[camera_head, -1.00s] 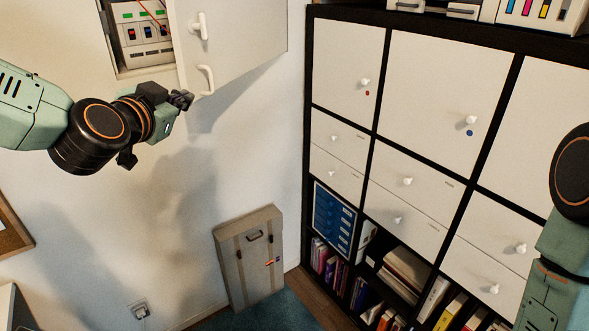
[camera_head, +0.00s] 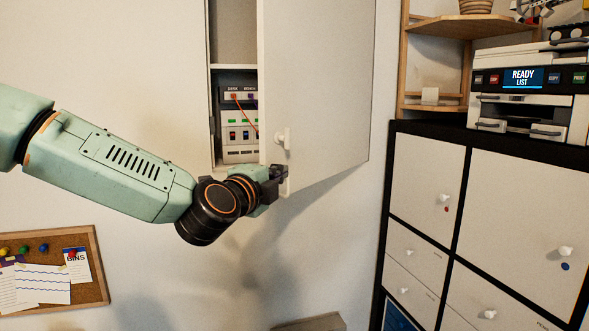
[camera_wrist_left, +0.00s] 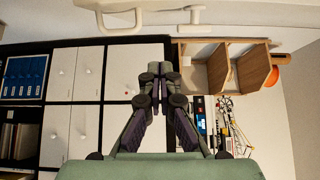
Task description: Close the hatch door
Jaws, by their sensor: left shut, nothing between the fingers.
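The white hatch door (camera_head: 325,90) stands part open at a wall cabinet, its left edge swung out from the wall. A white latch-like handle (camera_head: 283,139) sits near that edge. My left gripper (camera_head: 282,173) is at the door's lower left corner, shut and empty, and appears to cover the lower handle there. Whether it touches the door I cannot tell. In the left wrist view, the shut fingertips (camera_wrist_left: 156,88) point towards the shelf unit, and a white bar handle (camera_wrist_left: 150,18) lies beyond them at the top. My right gripper is not in view.
Inside the cabinet is a switch panel with an orange wire (camera_head: 237,125). A black-framed shelf unit (camera_head: 420,185) stands right of the door, with a printer (camera_head: 530,105) on top. A cork board (camera_head: 95,285) hangs lower left. Bare wall lies below the cabinet.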

